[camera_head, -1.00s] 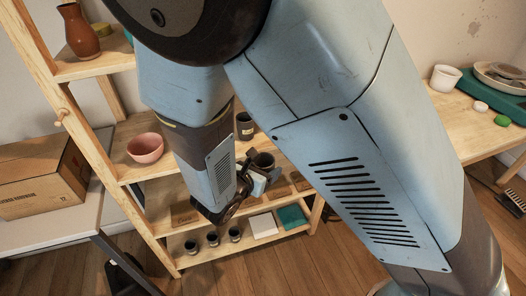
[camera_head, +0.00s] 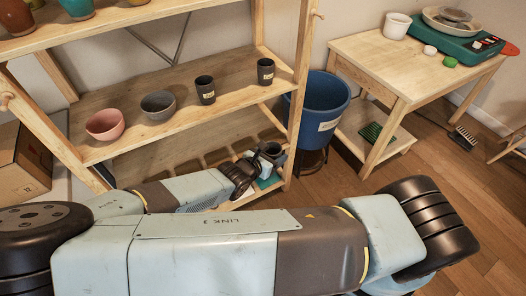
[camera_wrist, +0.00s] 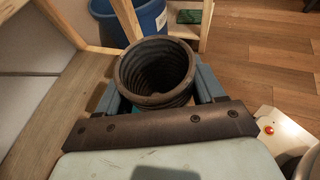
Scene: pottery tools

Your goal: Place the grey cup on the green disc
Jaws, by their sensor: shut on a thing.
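My gripper (camera_head: 259,163) is shut on the dark grey cup (camera_head: 272,151), in front of the shelf's lower right side. In the wrist view, the ribbed cup (camera_wrist: 155,72) sits between the two fingers, its mouth facing the camera and its inside empty. The green disc (camera_head: 449,62) is small and lies on the wooden table at the right, near its front edge. It is well apart from the cup, and nothing stands on it.
The wooden shelf (camera_head: 190,124) holds a pink bowl (camera_head: 105,124), a grey bowl (camera_head: 158,105) and two dark cups. A blue bin (camera_head: 322,105) stands between shelf and table.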

